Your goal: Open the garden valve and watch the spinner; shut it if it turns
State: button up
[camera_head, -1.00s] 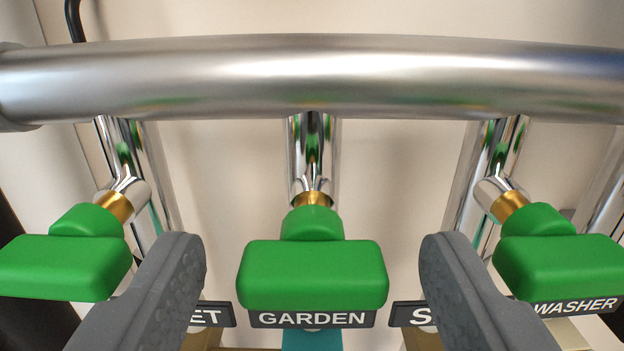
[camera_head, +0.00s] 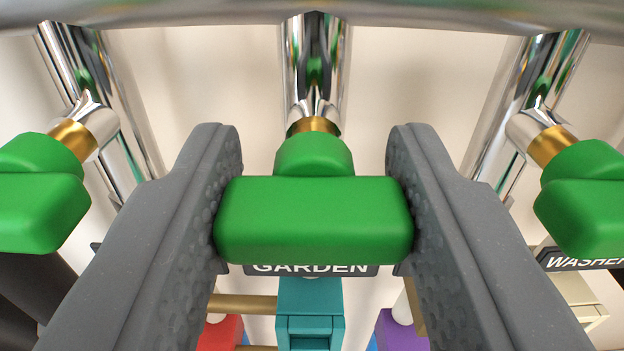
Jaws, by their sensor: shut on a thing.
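The garden valve's green handle (camera_head: 314,219) is in the middle of the view, its bar lying crosswise. A brass stem (camera_head: 313,125) joins it to a chrome pipe behind. The GARDEN label (camera_head: 311,269) shows just below the handle, partly covered by it. My gripper (camera_head: 314,190) has one grey finger on each side of the handle, both touching its ends, so it is shut on it. I cannot make out a spinner in this view.
Another green handle (camera_head: 40,195) stands on the left and one (camera_head: 588,200) on the right, by the WASHER label (camera_head: 585,258). A thick silver pipe (camera_head: 400,14) crosses the top. Teal (camera_head: 311,310), red and purple parts sit below.

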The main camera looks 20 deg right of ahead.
jog(key=shift+r+n+p, duration=0.1)
jog(key=shift+n+p, duration=0.2)
jog(key=shift+p, duration=0.4)
jog(key=n+p, duration=0.2)
jog(key=p, duration=0.1)
jog(key=shift+r, duration=0.2)
jog(key=n+p, duration=0.3)
jog(key=p, duration=0.2)
jog(key=shift+a+f+n, duration=0.1)
jog(key=shift+a+n, duration=0.05)
jog(key=shift+n, duration=0.15)
jog(key=shift+n+p, duration=0.8)
jog(key=shift+p, duration=0.05)
jog(key=n+p, duration=0.1)
jog(key=n, duration=0.1)
jog(key=shift+a+f+n+p, duration=0.1)
jog(key=shift+f+n+p, duration=0.05)
jog(key=shift+n+p, duration=0.25)
jog(key=n+p, duration=0.1)
jog(key=n, duration=0.1)
jog(key=shift+n, duration=0.4)
jog(key=shift+a+f+n+p, duration=0.1)
jog(key=shift+n+p, duration=0.1)
jog(key=shift+n, duration=0.9)
jog(key=shift+a+f+n+p, duration=0.1)
jog(key=shift+n+p, duration=0.1)
jog(key=shift+n, duration=0.9)
